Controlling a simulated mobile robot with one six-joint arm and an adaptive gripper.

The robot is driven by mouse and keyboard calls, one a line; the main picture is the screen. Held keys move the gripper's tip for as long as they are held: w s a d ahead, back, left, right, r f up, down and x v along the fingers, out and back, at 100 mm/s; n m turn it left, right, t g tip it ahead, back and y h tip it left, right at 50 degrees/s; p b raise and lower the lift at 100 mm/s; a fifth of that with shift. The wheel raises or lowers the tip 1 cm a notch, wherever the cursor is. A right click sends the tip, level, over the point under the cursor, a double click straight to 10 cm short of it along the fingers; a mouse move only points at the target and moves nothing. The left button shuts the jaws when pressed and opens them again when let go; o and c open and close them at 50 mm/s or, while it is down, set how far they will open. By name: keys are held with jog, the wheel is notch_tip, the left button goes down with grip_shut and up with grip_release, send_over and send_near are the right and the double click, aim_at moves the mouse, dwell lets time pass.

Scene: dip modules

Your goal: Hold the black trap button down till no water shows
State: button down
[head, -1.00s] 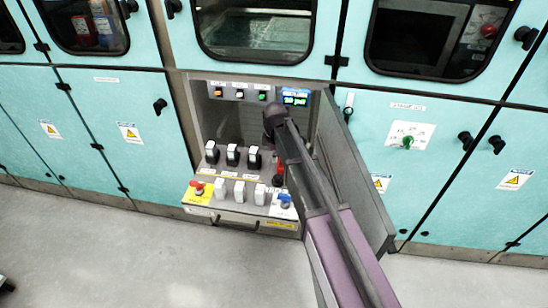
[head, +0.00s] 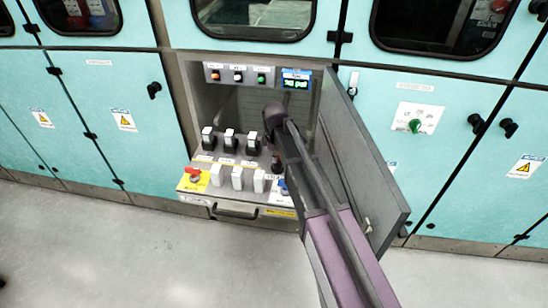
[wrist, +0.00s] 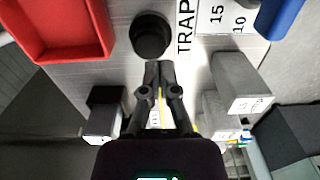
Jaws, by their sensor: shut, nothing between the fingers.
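The round black trap button (wrist: 150,36) is on the pale panel in the wrist view, beside the printed label TRAP (wrist: 186,30). My gripper (wrist: 160,68) is shut and empty, its fingertips just below the button in the picture. A small gap shows between them; I cannot tell the height above the panel. In the head view my gripper (head: 277,165) points down over the right part of the sloping control panel (head: 225,172), and the button is hidden there. A small display (head: 296,80) at the top right of the recess has green text too small to read.
A red part (wrist: 62,30) is left of the button and a blue one (wrist: 278,16) right. Several black and white rocker switches (head: 229,138) stand left of my gripper. An open grey door (head: 362,165) is close to my arm's right. A red emergency button (head: 194,173) is at far left.

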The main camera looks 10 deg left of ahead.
aim_at(276, 166)
jog(key=shift+f+b, duration=0.5)
jog(key=shift+f, duration=0.2)
jog(key=shift+f+b, duration=0.8)
jog(key=shift+s+d+f+b, duration=0.1)
jog(key=shift+s+f+b, duration=0.1)
jog(key=shift+b, duration=0.15)
jog(key=shift+d, duration=0.15)
dwell(1.5)
